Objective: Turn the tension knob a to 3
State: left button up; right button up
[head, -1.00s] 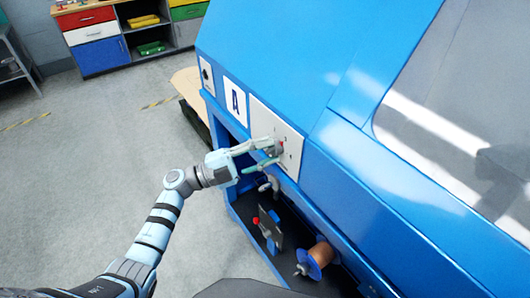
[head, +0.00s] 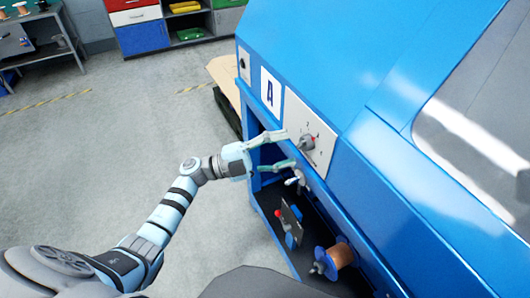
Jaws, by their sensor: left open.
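The tension knob a (head: 307,142) is a grey knob with a red mark on a white dial plate (head: 293,110) on the blue machine's front. Small numbers stand around it, too small to read surely. The red mark is on the knob's right side in the picture. A sign with the letter A (head: 269,93) is left of the plate. My left gripper (head: 290,149) is open, its two fingers pointing at the plate. Its fingertips are just left of the knob and look apart from it. My right gripper is not in view.
The blue machine (head: 345,65) fills the right side. Below the plate is an open bay with a copper-coloured spool (head: 340,256) and a bracket with a red knob (head: 290,240). Drawers and shelves (head: 175,22) stand at the back. The floor at left is clear.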

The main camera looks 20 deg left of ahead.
pick_arm(q)
jog(key=v, duration=0.8)
jog(key=shift+a, duration=0.25)
